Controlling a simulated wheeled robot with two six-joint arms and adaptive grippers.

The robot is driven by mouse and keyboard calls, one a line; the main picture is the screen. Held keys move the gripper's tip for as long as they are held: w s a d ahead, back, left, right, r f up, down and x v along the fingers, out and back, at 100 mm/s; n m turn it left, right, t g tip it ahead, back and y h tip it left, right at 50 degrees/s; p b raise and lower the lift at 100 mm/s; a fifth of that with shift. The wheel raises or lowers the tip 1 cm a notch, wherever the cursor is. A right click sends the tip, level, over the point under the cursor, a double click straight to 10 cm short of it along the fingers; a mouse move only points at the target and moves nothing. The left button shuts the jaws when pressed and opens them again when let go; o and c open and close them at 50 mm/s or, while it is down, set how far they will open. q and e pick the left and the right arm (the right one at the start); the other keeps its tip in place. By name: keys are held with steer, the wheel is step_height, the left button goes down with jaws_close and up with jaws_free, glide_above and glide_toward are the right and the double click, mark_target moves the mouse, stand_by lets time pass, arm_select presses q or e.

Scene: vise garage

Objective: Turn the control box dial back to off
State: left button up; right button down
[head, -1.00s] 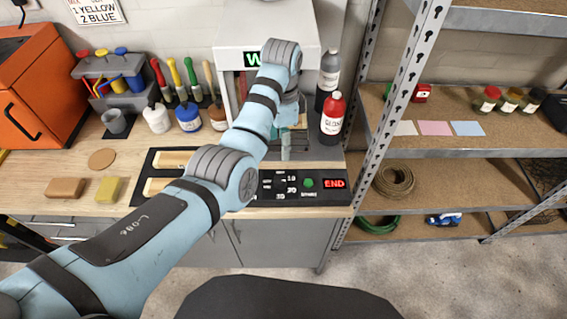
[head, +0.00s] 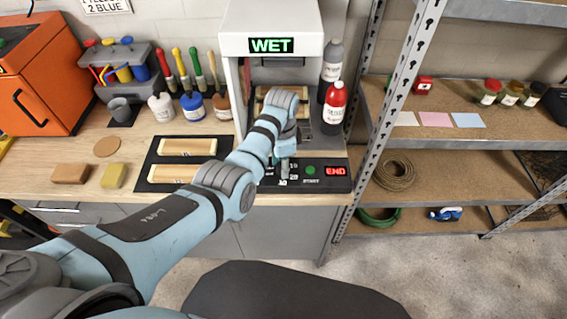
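The black control box (head: 338,184) lies along the front of the workbench, with numbers, a green START button (head: 309,170) and a red END display (head: 335,171). My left arm comes in from the left, and its gripper (head: 284,172) points down over the box's dial area, left of the START button. The gripper and forearm hide the dial, so its setting does not show. Whether the fingers touch or hold the dial cannot be told. My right gripper is not in view.
A white booth with a green WET sign (head: 271,45) stands behind my gripper, a wooden piece inside it. A red bottle (head: 334,108) and grey bottle (head: 331,66) stand right of it. A black tray (head: 149,172) with wooden pieces lies left. A shelf post (head: 397,100) rises right.

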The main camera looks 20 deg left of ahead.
arm_select(q)
steer(key=shift+c, duration=1.4)
steer(key=c, duration=0.3)
